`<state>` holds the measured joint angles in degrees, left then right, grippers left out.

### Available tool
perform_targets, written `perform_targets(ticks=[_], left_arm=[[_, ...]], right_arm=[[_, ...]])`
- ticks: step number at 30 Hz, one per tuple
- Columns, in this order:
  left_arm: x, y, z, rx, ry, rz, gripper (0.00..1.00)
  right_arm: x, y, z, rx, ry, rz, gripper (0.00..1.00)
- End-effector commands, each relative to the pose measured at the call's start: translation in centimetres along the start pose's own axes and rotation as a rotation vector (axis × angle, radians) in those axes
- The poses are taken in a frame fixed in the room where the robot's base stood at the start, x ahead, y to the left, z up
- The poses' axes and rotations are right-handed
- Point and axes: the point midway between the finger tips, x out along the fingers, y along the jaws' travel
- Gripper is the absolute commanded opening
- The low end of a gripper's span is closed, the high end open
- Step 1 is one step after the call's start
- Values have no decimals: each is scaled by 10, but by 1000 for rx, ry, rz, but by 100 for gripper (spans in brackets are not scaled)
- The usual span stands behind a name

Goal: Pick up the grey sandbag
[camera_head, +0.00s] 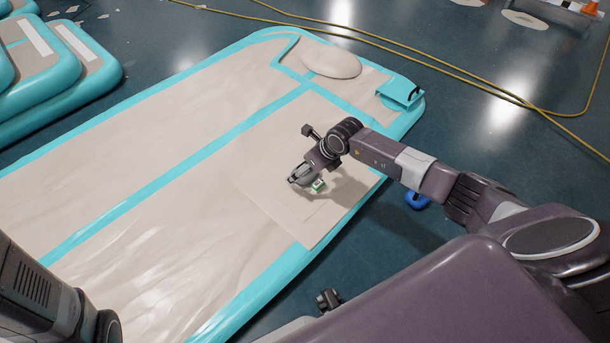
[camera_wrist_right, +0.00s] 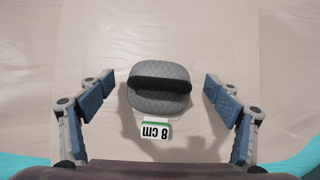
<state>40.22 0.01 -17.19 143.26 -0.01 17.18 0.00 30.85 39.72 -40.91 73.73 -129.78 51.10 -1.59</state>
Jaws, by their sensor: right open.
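The grey sandbag (camera_wrist_right: 159,103) is a rounded block with a black strap handle across its top. In the right wrist view it lies centred on the beige surface between my right gripper's fingers (camera_wrist_right: 157,97). The fingers are spread wide, with clear space on both sides of the bag. A small white and green "8 cm" tag (camera_wrist_right: 156,130) lies against its near edge. In the head view my right gripper (camera_head: 301,176) hangs over the mat and hides most of the bag; the tag shows beside it. My left arm shows at the lower left, but its gripper does not.
The beige and teal inflatable mat (camera_head: 120,178) has a flat square panel (camera_head: 268,205) under the gripper. A beige cushion (camera_head: 331,62) and a teal block (camera_head: 401,93) are at its far end. A blue round object (camera_head: 417,200) lies on the floor at right. Yellow hoses (camera_head: 440,62) run behind.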

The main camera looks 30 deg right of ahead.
Motion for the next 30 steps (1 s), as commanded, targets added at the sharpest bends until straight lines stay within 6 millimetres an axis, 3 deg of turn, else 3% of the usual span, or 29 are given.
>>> perform_targets(ticks=[4,21,30], left_arm=[[1,0,0,0,0,0,70],[0,0,0,-1,1,0,70],[2,0,1,-1,0,0,70]], right_arm=[[0,0,0,0,0,0,81],[0,0,0,0,0,1,19],[-3,0,3,0,-4,0,19]])
